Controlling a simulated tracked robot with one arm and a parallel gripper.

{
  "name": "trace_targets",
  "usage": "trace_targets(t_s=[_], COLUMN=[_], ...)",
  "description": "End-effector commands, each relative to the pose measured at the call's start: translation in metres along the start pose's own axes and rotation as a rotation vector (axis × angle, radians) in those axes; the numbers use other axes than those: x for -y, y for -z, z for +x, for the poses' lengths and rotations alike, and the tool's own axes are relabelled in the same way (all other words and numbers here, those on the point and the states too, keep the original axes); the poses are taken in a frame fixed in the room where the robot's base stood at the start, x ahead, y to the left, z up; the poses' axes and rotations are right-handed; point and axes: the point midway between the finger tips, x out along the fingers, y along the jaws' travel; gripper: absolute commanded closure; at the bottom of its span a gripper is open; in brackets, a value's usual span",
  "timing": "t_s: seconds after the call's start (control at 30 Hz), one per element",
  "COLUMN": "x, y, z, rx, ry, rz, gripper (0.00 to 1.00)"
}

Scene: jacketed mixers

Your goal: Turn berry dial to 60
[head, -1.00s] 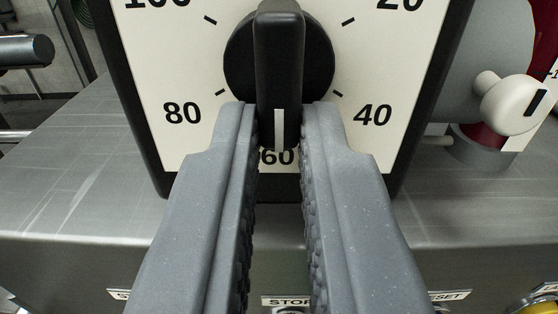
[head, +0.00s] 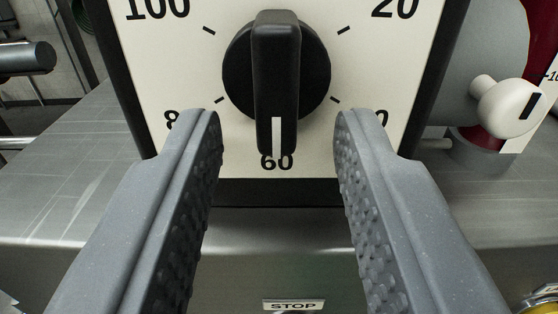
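A black dial knob (head: 277,60) sits on a white scale plate (head: 200,70) in a black frame. Its white pointer line (head: 277,137) points straight down at the mark 60 (head: 276,162). The marks 100 and 20 show at the top; 80 and 40 are partly hidden by my fingers. My gripper (head: 278,125) is open, one finger on each side of the knob's lower end, with clear gaps to it. No label naming berry is visible.
A STOP label (head: 293,305) is on the grey metal housing (head: 270,235) below. A cream knob (head: 508,105) with a black line stands at the right. A dark cylindrical bar (head: 28,57) is at the left.

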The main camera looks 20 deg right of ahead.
Motion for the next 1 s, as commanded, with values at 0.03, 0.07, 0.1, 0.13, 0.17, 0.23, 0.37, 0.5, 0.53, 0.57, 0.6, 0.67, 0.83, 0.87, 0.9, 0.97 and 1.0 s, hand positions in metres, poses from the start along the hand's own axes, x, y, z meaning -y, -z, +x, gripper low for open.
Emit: trace_targets(t_s=[0.03, 0.07, 0.1, 0.13, 0.17, 0.23, 0.37, 0.5, 0.53, 0.57, 0.6, 0.67, 0.83, 0.87, 0.9, 0.97, 1.0], x=[0.0, 0.0, -0.001, 0.0, 0.0, 0.001, 0.0, 0.0, 0.001, 0.001, 0.001, 0.0, 0.0, 0.0, 0.0, 0.0, 0.0], y=[-0.001, -0.001, -0.002, -0.003, -0.003, -0.004, -0.003, -0.002, -0.002, -0.002, -0.002, -0.002, -0.001, -0.001, -0.001, -0.001, -0.001], z=[-0.004, -0.006, -0.011, -0.015, -0.02, -0.032, -0.057, -0.081, -0.086, -0.091, -0.097, -0.106, -0.127, -0.129, -0.132, -0.134, -0.135], rx=[-0.001, -0.002, -0.002, -0.002, -0.003, -0.004, -0.007, -0.007, -0.007, -0.004, -0.003, -0.005, -0.003, -0.003, -0.003, -0.002, -0.002], ry=[0.0, 0.0, -0.001, 0.0, 0.0, 0.002, 0.002, 0.003, 0.003, 0.002, 0.001, 0.001, 0.0, 0.0, 0.0, 0.001, 0.001], rz=[0.0, 0.0, 0.001, 0.001, 0.0, 0.0, 0.001, 0.002, 0.002, 0.001, 0.0, 0.0, 0.0, 0.0, 0.0, 0.0, 0.0], gripper=[0.67, 0.67, 0.67, 0.67, 0.67, 0.67, 0.67, 0.67, 0.67, 0.67, 0.67, 0.67, 0.67, 0.67, 0.67, 0.67, 0.67])
